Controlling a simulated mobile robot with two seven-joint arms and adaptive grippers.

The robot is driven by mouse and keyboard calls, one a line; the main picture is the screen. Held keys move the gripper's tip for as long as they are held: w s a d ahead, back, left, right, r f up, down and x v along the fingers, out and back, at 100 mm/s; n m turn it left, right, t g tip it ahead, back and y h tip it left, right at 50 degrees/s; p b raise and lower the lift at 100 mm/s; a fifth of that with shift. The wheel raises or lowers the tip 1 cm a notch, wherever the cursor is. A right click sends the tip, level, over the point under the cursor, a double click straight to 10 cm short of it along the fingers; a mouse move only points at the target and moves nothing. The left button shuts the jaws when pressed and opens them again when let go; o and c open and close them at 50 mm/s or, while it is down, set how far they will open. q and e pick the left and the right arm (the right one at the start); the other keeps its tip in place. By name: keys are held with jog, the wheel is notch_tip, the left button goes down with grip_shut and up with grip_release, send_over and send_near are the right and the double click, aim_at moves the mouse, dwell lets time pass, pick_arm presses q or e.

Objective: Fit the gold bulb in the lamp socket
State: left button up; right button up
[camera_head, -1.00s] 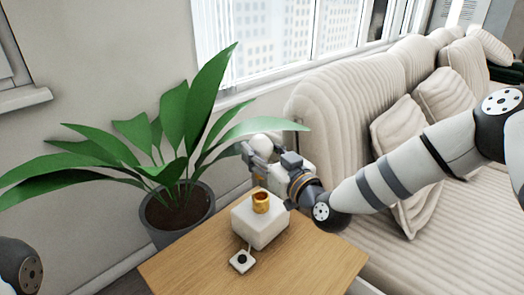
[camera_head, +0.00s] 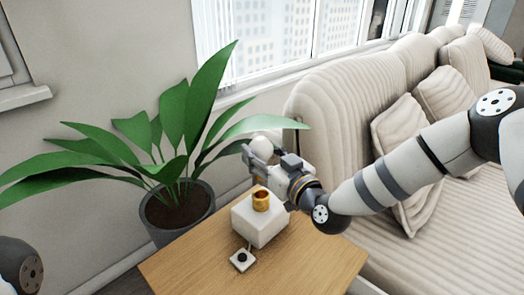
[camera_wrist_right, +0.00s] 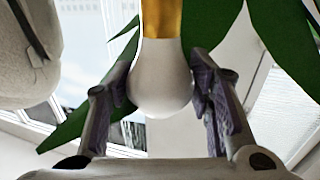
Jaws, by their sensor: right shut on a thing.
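The bulb shows in the right wrist view as a white globe (camera_wrist_right: 160,82) with a gold base (camera_wrist_right: 162,18) pointing to the top of the picture. My right gripper (camera_wrist_right: 160,90) is shut on the white globe, with one finger on each side. In the head view the bulb's white globe (camera_head: 262,146) sits in my right gripper (camera_head: 260,157), above and slightly behind the lamp. The lamp is a white block (camera_head: 260,222) with a gold socket (camera_head: 261,200) on top, and the socket is empty. The bulb is apart from the socket. My left gripper is out of view.
The lamp stands on a wooden table (camera_head: 310,262), with a small white switch box (camera_head: 242,260) with a black button in front. A potted plant (camera_head: 178,212) stands at the left, its leaves close to my right gripper. A cream sofa (camera_head: 455,215) is at the right.

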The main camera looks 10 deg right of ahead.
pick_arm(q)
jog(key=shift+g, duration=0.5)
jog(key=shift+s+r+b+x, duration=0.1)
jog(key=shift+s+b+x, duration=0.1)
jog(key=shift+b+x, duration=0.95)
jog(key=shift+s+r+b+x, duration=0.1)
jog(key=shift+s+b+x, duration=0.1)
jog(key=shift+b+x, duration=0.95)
pick_arm(e)
jog(key=shift+f, duration=4.65)
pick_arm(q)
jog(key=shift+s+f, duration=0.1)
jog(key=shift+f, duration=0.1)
pick_arm(e)
jog(key=o, duration=1.3)
jog(key=v, duration=1.2)
pick_arm(q)
jog(key=shift+p, duration=0.3)
